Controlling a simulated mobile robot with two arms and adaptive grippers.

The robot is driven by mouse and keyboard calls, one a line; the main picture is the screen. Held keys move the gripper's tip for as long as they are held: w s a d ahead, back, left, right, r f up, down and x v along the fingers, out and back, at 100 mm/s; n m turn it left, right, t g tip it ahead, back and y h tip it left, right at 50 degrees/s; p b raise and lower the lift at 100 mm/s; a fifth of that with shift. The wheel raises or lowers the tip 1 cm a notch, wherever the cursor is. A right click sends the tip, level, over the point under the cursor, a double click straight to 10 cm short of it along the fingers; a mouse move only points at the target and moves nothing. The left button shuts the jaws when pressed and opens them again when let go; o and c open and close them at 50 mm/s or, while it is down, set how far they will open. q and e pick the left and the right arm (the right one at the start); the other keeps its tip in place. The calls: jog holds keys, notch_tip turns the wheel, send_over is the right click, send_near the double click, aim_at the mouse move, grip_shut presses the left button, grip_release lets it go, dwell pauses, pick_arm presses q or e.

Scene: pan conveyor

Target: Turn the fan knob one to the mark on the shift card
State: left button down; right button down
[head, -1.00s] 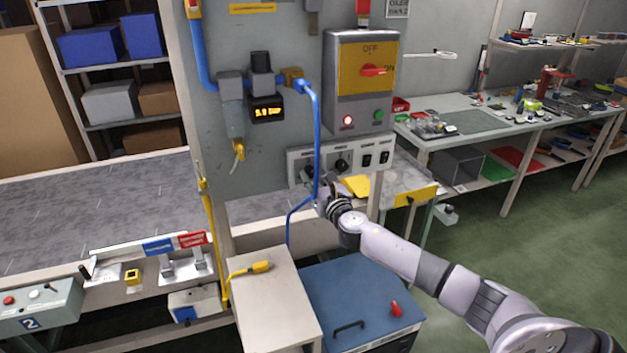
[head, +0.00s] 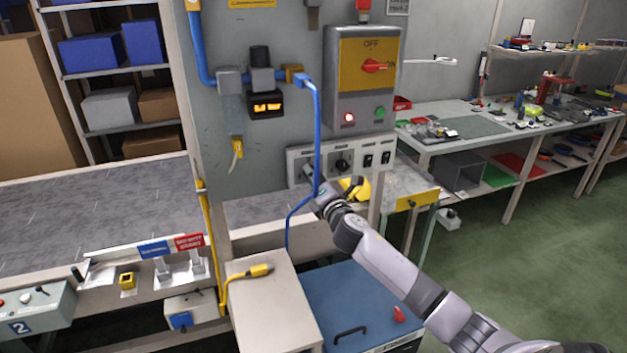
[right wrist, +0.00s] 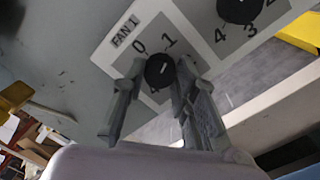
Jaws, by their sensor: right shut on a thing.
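Fan knob one (right wrist: 160,70) is a black round knob under the "FAN 1" label in the right wrist view. Its white line is tilted, and the digits 0 and 1 are printed above it; the lower digits are mostly hidden. My right gripper (right wrist: 160,77) has one finger on each side of the knob and is shut on it. In the head view the right gripper (head: 314,186) reaches the left end of the white knob panel (head: 296,157). A small printed card (head: 398,6) is cut by the top edge; its writing is unreadable. My left gripper is out of view.
A second black knob (right wrist: 240,8) sits beside the held one. A blue cable (head: 317,140) hangs across the panel close to my gripper. A grey switch box (head: 362,112) is above. A beige cabinet (head: 272,305) and a blue cabinet (head: 360,290) stand below.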

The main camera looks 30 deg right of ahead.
jog(key=shift+a+f+m+g+h+p, duration=0.2)
jog(key=shift+m+p, duration=0.9)
jog(key=shift+m, duration=4.7)
jog(key=shift+d+r+m+g+h+p, duration=0.2)
jog(key=shift+m+p, duration=0.85)
jog(key=shift+m, duration=4.75)
jog(key=shift+a+f+m+g+p, duration=0.2)
jog(key=shift+m+p, duration=0.9)
jog(key=shift+m, duration=4.7)
jog(key=shift+r, duration=0.1)
jog(key=c, duration=1.7)
grip_release()
jog(key=o, duration=0.4)
jog(key=shift+r, duration=0.15)
